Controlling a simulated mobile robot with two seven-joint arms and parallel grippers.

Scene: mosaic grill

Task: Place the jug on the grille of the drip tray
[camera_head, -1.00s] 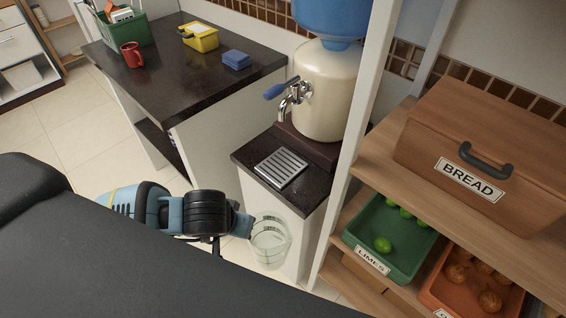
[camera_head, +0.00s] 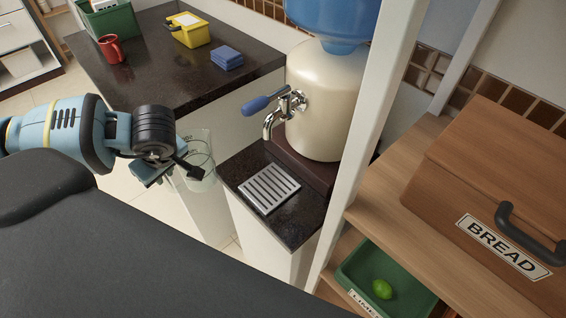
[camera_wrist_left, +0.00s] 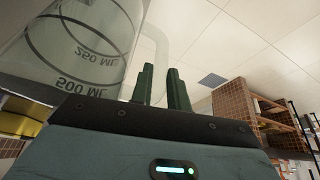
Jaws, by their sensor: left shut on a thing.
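The jug is a clear, see-through vessel (camera_head: 201,150) at the left of the small dark counter in the head view. My left gripper (camera_head: 185,168) is shut on it, and the jug hangs in the air beside the counter's left edge. In the left wrist view the jug (camera_wrist_left: 75,45) fills the upper left, with dark rings and "250 ML" and "500 ML" marks; the fingers (camera_wrist_left: 161,85) show beside it. The drip tray's metal grille (camera_head: 269,189) lies bare on the small counter, below the tap. My right gripper is not in view.
A cream dispenser (camera_head: 325,105) with a blue bottle and a blue-handled tap (camera_head: 272,115) stands behind the grille. A white post (camera_head: 362,130) and a shelf with a bread box (camera_head: 500,190) stand to the right. A dark counter (camera_head: 160,85) holds a red mug (camera_head: 111,48) and yellow box (camera_head: 188,30).

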